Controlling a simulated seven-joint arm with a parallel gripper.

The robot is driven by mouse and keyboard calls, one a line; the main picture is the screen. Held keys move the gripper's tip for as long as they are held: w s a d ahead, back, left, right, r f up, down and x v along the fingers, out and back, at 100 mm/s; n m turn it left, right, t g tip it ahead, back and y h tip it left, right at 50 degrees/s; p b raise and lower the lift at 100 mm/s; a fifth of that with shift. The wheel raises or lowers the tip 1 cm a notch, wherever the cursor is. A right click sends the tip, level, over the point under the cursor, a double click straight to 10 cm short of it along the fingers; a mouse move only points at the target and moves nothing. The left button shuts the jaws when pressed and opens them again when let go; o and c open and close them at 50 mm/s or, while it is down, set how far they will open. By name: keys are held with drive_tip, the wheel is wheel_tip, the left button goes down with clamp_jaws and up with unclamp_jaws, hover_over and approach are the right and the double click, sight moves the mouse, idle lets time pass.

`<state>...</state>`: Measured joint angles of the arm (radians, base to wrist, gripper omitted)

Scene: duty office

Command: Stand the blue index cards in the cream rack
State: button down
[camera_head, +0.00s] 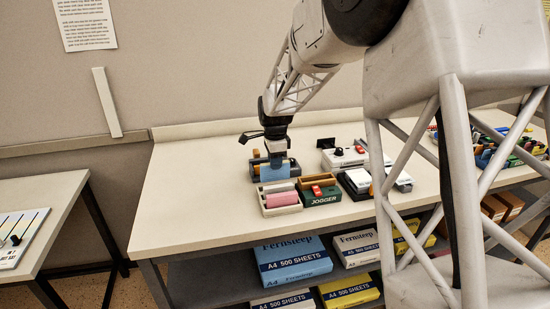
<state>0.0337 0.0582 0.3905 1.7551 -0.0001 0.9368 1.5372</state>
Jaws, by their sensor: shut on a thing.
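My gripper (276,153) points down over the left middle of the bench and is shut on the blue index cards (275,171). The blue cards show as a small upright blue block under the fingers. They are at a dark grey rack (256,176); I cannot tell whether they are inside it or just above it. The cream rack (282,210) stands just in front, nearer the bench's front edge. Pink cards (281,199) are in its front part, and its back part looks open. The fingertips are too small to see clearly.
A green box marked JOGGER (322,198) stands right of the cream rack, with a wooden tray (318,181) behind it. Black and white devices (345,158) stand further right. The bench (190,205) is clear on the left. Paper packs (292,262) lie on the shelf below.

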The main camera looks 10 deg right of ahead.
sight(275, 180)
drive_tip(key=shift+f, duration=2.5)
drive_tip(key=shift+f, duration=0.1)
drive_tip(key=c, duration=1)
unclamp_jaws()
drive_tip(key=shift+r, duration=4.5)
